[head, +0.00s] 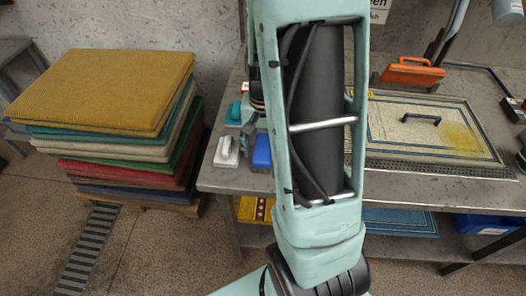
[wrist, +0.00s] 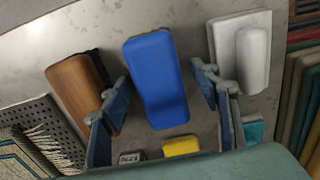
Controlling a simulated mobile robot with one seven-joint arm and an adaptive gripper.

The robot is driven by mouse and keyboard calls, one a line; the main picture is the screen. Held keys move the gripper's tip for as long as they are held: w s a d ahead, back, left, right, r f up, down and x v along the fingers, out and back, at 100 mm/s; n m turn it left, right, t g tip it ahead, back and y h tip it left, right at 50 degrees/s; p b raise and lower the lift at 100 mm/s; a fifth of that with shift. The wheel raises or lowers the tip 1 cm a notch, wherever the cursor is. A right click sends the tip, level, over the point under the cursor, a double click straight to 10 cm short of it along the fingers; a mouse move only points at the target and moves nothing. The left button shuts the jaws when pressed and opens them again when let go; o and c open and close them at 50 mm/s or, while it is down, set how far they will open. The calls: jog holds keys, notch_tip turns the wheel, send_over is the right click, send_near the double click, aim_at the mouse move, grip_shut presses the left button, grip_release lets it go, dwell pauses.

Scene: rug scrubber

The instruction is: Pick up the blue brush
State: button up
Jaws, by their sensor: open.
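The blue brush (wrist: 157,72) lies on the grey table in the wrist view, between the two fingers of my gripper (wrist: 160,76). The fingers are open, one on each side of it, with a gap visible on both sides. In the head view the blue brush (head: 262,152) is near the table's front left, partly hidden by my arm. My gripper is mostly hidden behind the arm there. I cannot tell how high the fingers are above the table.
A brown wooden-backed brush (wrist: 72,90) lies close left of the blue one, beside my left finger. A white brush (wrist: 226,42) lies close right. A yellow block (wrist: 181,146) is below. A rug (head: 400,145) lies on the table's right; stacked rugs (head: 105,90) stand left.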

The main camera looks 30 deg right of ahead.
jog(key=c, duration=1.4)
jog(key=shift+o, duration=0.2)
jog(key=shift+r, duration=0.15)
jog(key=shift+r+p, duration=0.9)
jog(key=s+d+r+p, duration=0.7)
jog(key=s+d+r, duration=0.1)
jog(key=s+r, duration=0.3)
jog(key=shift+s+d, duration=0.15)
jog(key=shift+s, duration=0.05)
